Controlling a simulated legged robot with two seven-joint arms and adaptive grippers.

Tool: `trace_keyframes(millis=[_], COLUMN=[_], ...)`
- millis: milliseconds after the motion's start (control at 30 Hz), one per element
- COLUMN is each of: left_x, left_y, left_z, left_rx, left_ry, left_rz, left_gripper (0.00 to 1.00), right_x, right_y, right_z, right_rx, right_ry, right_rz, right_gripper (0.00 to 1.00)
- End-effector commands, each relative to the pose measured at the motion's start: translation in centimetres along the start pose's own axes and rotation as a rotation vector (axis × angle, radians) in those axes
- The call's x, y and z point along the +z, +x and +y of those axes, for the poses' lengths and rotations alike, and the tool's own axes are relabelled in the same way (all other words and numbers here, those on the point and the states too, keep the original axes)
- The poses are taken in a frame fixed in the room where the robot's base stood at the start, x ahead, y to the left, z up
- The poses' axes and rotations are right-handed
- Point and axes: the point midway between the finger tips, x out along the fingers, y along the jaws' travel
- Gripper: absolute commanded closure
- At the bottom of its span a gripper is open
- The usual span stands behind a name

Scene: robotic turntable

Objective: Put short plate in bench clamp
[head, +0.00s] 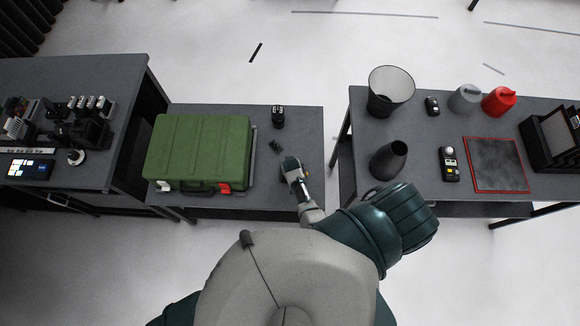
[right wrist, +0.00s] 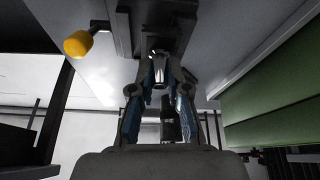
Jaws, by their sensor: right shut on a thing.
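My right gripper (head: 284,160) is low over the middle table, at the right of the green case. In the right wrist view my right gripper (right wrist: 159,72) is shut, with a small shiny piece between its fingertips. I take this piece to be the short plate (right wrist: 158,66); the fingers hide most of it. A small dark device (head: 274,147), which looks like the bench clamp, lies just beyond the fingertips. Its dark body (right wrist: 150,22) shows close at the fingertips in the wrist view; I cannot tell whether the piece is inside its jaws. My left gripper is not in view.
The green case (head: 197,148) fills the left of the middle table. A small black object (head: 278,117) stands behind the clamp. A yellow knob (right wrist: 78,43) is near the gripper. The right table holds a bin (head: 390,85), a dark vase (head: 388,160) and a red can (head: 499,101).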

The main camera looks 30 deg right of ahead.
Motion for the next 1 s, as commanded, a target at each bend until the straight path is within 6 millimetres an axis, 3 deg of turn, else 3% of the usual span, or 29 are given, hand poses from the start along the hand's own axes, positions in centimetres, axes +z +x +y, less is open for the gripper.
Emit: trace_keyframes(millis=[1000], left_x=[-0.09], left_y=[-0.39], left_z=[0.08], left_rx=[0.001], left_ry=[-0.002], left_rz=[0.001], left_gripper=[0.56], right_x=[-0.34], right_y=[0.22], right_z=[0.94], right_rx=[-0.004], right_ry=[0.003], right_rz=[-0.004], right_gripper=[1.0])
